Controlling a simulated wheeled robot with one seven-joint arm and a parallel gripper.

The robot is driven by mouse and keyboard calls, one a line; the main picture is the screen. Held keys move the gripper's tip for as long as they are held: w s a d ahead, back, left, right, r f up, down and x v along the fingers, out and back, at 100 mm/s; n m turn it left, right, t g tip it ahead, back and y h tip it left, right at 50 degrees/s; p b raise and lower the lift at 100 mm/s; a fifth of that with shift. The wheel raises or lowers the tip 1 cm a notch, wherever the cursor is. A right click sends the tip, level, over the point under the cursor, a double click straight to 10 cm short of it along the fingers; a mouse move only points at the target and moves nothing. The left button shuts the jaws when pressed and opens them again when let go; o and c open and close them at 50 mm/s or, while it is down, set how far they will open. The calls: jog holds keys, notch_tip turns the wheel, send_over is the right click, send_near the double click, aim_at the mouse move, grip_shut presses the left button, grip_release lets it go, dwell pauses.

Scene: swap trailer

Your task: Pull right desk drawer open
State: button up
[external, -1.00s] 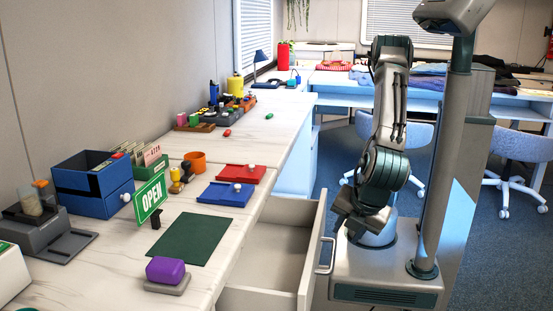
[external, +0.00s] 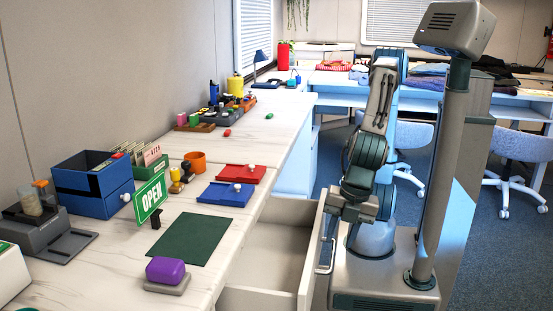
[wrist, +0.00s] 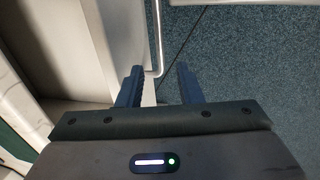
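The desk drawer (external: 272,250) under the desktop is pulled out and its empty inside shows. Its front panel (external: 312,250) faces my base, and a metal bar handle (external: 327,250) is on that panel. The handle also shows in the wrist view (wrist: 158,40). My gripper (wrist: 158,85) has its two dark fingers apart. The handle's bent lower end shows between the fingertips in the wrist view. I cannot tell whether the fingers touch it. In the external view my gripper (external: 335,220) is beside the top of the drawer front.
The desktop (external: 225,255) holds a purple block (external: 165,270), a green mat (external: 190,239), blue and red trays, an OPEN sign and a blue box (external: 93,185). Blue carpet (external: 470,270) lies right of my base.

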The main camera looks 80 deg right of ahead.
aim_at(333, 260)
jog(key=f, duration=0.2)
jog(key=f+b, duration=0.1)
jog(key=w+f+b, duration=0.1)
jog(key=f, duration=0.1)
jog(key=shift+f, duration=0.35)
grip_shut()
